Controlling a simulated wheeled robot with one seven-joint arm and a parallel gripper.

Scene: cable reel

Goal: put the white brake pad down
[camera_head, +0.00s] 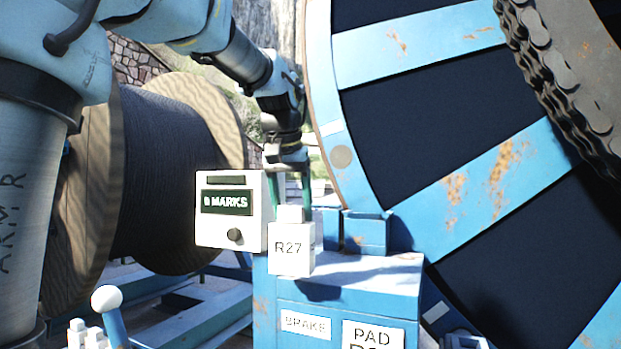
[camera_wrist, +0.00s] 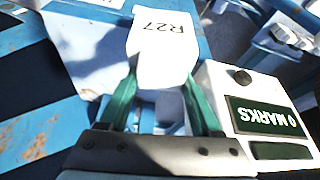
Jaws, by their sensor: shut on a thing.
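The white brake pad (camera_head: 291,250) is a pale block marked R27 with a narrower top part. It also shows in the wrist view (camera_wrist: 160,48). My gripper (camera_head: 292,203) has green fingers, shut on the pad's narrow top part; they also show in the wrist view (camera_wrist: 163,88). The pad hangs over the front left part of a blue stand's top (camera_head: 375,272). A dark shadow lies on the stand below it, and the pad looks clear of the surface. The stand's front carries BRAKE (camera_head: 305,324) and PAD (camera_head: 373,335) labels, the latter cut off.
A white box with a MARKS display (camera_head: 212,235) stands close left of the pad. The large blue reel wheel (camera_head: 480,185) rises at the right with a chain (camera_head: 545,65). A wooden cable drum (camera_head: 205,100) is at the left. The stand's top right of the pad is bare.

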